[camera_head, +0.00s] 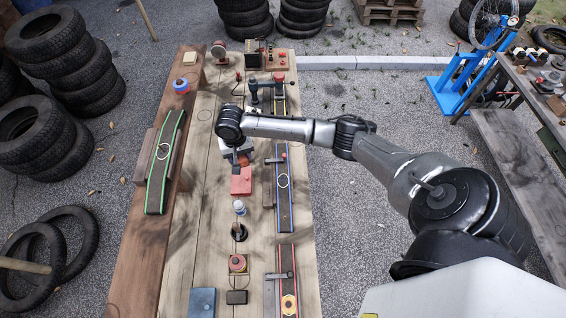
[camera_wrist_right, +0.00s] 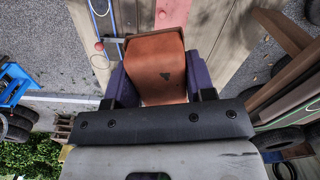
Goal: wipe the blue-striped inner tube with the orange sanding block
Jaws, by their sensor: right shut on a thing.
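The blue-striped inner tube (camera_head: 284,200) is a flat dark strip with blue edges and a white ring mark, lying on the right side of the wooden table. Part of it shows at the upper left of the right wrist view (camera_wrist_right: 100,22). My right gripper (camera_head: 240,160) is above the middle of the table, left of this strip and apart from it. It is shut on the orange sanding block (camera_wrist_right: 155,72), which fills the space between its fingers in the wrist view. In the head view the arm partly hides the block. My left gripper is not in view.
A red block (camera_head: 241,181) lies on the table near the held block. A green-edged strip (camera_head: 158,185) lies at left, a red-edged strip (camera_head: 287,262) at the front right. Small bottles, a blue box (camera_head: 202,302) and tools stand around. Stacked tires flank the table.

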